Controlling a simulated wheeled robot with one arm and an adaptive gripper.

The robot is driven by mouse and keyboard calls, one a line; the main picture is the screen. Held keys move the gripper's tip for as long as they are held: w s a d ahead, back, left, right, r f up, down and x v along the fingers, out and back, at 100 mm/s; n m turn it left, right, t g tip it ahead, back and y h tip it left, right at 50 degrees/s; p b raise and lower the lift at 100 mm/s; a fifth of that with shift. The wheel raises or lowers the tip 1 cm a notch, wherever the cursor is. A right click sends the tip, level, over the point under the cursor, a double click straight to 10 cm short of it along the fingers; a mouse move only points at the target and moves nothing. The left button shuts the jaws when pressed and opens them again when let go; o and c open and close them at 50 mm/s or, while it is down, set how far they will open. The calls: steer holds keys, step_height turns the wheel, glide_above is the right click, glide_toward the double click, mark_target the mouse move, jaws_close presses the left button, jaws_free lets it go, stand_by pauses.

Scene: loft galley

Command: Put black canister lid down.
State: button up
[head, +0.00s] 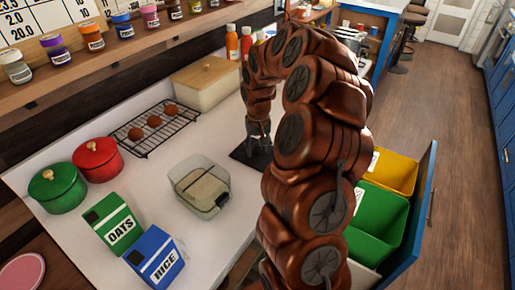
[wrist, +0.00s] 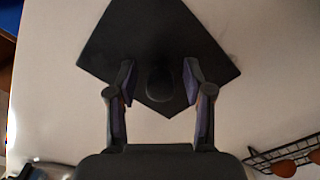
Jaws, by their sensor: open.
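The black canister lid (wrist: 160,30) is a flat dark square with a round knob in the middle. In the head view the lid (head: 241,156) lies on the white counter, partly hidden by my arm. My gripper (wrist: 160,78) is open, with one finger on each side of the knob and a gap showing on both sides. In the head view my gripper (head: 259,135) points down over the lid. A clear container (head: 201,187) with pale contents stands open on the counter to the left of the lid.
A wire rack (head: 153,128) with brown round items and a tan box (head: 206,84) stand behind. Green (head: 58,188) and red (head: 98,159) pots, an oats box (head: 114,226) and a rice box (head: 155,258) stand left. An open drawer with bins (head: 377,215) is at right.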

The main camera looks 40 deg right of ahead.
mark_target(258, 145)
step_height(258, 145, up, 11)
steer(key=b, duration=0.2)
steer(key=shift+b, duration=0.4)
steer(key=s+a+r+n, duration=0.1)
steer(key=s+a+n, duration=0.1)
steer(key=s+a, duration=0.55)
steer(key=s+a+r+n, duration=0.2)
steer(key=s+a, duration=0.2)
steer(key=a, duration=0.6)
steer(key=s+a+f+g, duration=0.1)
steer(key=s+a+f, duration=0.2)
steer(key=s, duration=0.6)
steer(key=s+a+f+n, duration=0.1)
steer(key=s+a+f, duration=0.2)
steer(key=s, duration=0.6)
steer(key=shift+s+a+f+g, duration=0.25)
steer(key=shift+s+g, duration=0.15)
